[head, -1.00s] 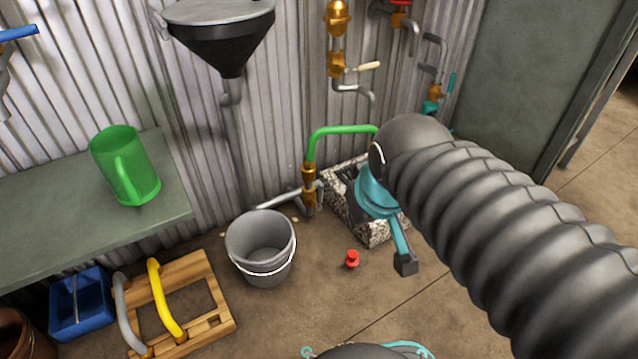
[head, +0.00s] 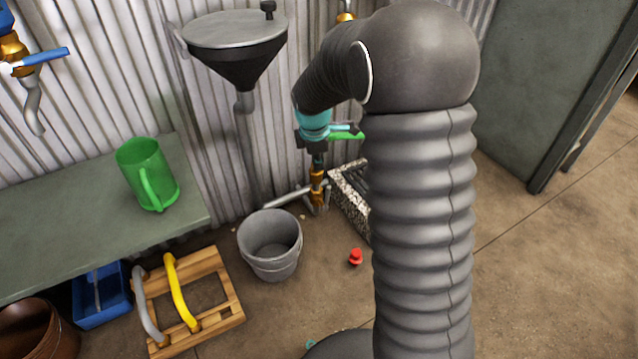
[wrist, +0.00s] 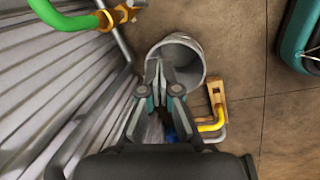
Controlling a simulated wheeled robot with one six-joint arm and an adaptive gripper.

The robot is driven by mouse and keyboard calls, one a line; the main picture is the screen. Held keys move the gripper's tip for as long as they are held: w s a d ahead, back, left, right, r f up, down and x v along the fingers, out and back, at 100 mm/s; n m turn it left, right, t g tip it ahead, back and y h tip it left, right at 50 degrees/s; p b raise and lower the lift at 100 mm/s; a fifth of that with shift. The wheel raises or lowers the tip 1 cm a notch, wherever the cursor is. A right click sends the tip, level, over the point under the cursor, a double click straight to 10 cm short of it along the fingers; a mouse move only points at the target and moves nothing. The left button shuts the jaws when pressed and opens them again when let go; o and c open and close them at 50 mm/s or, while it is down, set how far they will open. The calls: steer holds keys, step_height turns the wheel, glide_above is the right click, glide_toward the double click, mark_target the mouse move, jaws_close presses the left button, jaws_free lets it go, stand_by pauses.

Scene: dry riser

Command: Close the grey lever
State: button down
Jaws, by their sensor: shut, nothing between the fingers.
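A brass valve (head: 317,182) stands low by the wall, on the pipe beside the green spout (head: 347,136). A small grey piece beside this valve (wrist: 120,14) at the top left of the wrist view looks like the grey lever; its exact position is hard to tell. My gripper (head: 318,162) points down in front of the wall, close to the valve in the head view, and partly hides it. In the wrist view my gripper (wrist: 161,68) has its fingers together, empty, over the bucket's edge. My arm hides much of the wall to the right.
A grey bucket (head: 270,243) stands on the floor below a funnel (head: 236,48). A wooden frame with yellow and grey bent handles (head: 182,292) lies left of it. A green jug (head: 146,172) stands on the shelf (head: 80,215). A blue-levered tap (head: 40,60) is upper left.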

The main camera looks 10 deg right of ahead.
mark_target(327, 195)
steer(key=w+d+f+n+p, duration=0.1)
steer(key=w+f+n, duration=0.2)
steer(key=f, duration=0.8)
steer(key=w+d+f+n+g, duration=0.1)
steer(key=w+d+f+n, duration=0.1)
steer(key=w+f, duration=0.4)
steer(key=shift+f+n+p, duration=0.35)
steer(key=shift+f+n, duration=0.25)
steer(key=shift+f, duration=2.2)
steer(key=shift+w+d+r, duration=0.1)
